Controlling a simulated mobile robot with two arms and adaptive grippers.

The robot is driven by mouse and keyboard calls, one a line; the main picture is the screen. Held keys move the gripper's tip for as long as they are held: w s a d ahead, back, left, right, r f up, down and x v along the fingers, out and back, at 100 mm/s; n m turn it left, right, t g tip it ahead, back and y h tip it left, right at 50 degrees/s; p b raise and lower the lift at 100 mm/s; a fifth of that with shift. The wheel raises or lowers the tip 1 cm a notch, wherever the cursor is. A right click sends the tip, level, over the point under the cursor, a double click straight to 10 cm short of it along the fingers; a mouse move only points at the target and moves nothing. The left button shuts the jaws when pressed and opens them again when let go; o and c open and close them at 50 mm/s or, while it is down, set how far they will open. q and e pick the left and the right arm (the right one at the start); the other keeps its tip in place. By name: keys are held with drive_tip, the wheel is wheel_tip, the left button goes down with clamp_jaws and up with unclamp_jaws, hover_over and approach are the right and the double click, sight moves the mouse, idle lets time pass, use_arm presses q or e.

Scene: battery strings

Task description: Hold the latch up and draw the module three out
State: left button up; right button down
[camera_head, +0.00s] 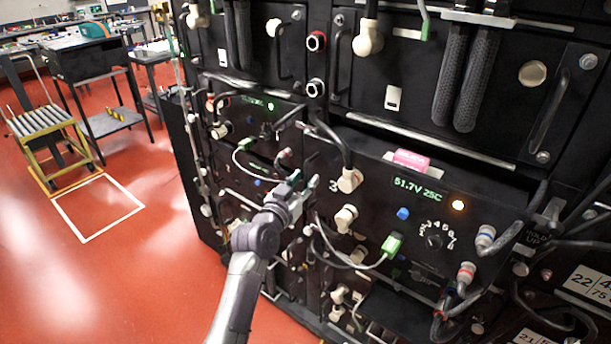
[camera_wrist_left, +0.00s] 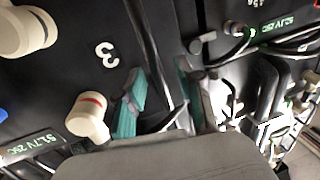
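Module three (camera_head: 375,200) is a black unit in the rack with a green "51.7V 25C" display, a dial and a white "3" at its left. The "3" also shows on the module in the wrist view (camera_wrist_left: 107,55). A "HOLD UP" label (camera_head: 543,229) is at its right end; the latch itself is hard to make out among cables there. My left gripper (camera_head: 302,184) is at the module's left end, beside the "3". Its teal fingertips are apart in the wrist view (camera_wrist_left: 162,100), with a dark strip between them. I cannot tell whether they touch it. My right gripper is not in view.
A beige plug (camera_head: 349,181) with a black cable sits close to my left gripper. A green plug (camera_head: 391,244) and red- and blue-ringed plugs are on the front. A pink tag (camera_head: 411,160) lies above the display. Red floor is free at left, near a yellow roller stand (camera_head: 38,124).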

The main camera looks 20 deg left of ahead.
use_arm(q)
drive_tip(key=shift+w+d, duration=0.1)
drive_tip(key=shift+w, duration=0.4)
clamp_jaws()
drive_tip(key=shift+s, duration=0.1)
